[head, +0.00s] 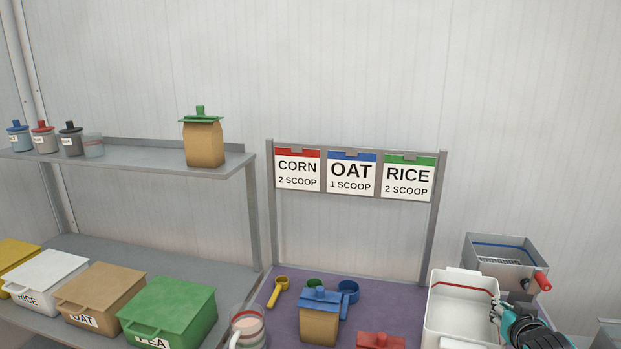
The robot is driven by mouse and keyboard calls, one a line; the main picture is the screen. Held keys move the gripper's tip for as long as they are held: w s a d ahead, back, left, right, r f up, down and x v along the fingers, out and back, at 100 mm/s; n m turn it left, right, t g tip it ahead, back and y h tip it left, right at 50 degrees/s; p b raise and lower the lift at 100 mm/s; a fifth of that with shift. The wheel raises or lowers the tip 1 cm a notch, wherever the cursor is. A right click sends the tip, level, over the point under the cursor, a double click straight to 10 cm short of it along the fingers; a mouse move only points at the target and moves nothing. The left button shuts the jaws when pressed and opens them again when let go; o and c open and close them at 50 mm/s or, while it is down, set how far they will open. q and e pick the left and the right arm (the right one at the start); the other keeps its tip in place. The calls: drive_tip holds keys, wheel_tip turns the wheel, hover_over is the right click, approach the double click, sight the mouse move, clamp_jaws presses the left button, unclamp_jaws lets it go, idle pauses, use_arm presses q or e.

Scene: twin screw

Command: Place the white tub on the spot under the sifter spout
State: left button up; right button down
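The white tub (434,318) stands upright at the lower right; it is open on top, with a red line around its inside. My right gripper (497,311), dark and teal, is at the tub's right wall, with its fingers by the rim. The fingers are small and partly hidden, so I cannot tell whether they are closed on the wall. The sifter (512,276) is a grey metal box with a blue line inside and a red handle, just behind and right of the tub. Its spout and the spot under it are hidden. My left gripper is out of view.
A purple mat (285,312) holds scoops, a blue-topped bag (319,322) and a red item (380,341). A clear jug (247,328) stands at its left. Lidded bins (165,308) line the left shelf. A sign rack (440,215) stands behind the mat.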

drive_tip(key=s+a, duration=0.2)
drive_tip(key=a, duration=0.1)
drive_tip(key=s+a+n+y, duration=0.1)
drive_tip(key=s+a, duration=0.2)
drive_tip(key=s+a+n+y, duration=0.1)
drive_tip(key=s+a, duration=0.2)
drive_tip(key=shift+r, duration=0.25)
drive_tip(key=s+a+r+n+y, duration=0.1)
drive_tip(key=s+a, duration=0.4)
drive_tip(key=a, duration=0.2)
drive_tip(key=s+a+r+y, duration=0.1)
drive_tip(key=s+a, duration=0.3)
drive_tip(key=a, duration=0.3)
use_arm(q)
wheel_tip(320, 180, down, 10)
drive_tip(key=b, duration=1)
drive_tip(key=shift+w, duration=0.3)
use_arm(e)
wheel_tip(320, 180, down, 10)
drive_tip(key=shift+s+a+t+h, duration=0.15)
drive_tip(key=shift+a+t+h, duration=0.05)
drive_tip(key=shift+t+h, duration=0.1)
drive_tip(key=shift+d, duration=0.1)
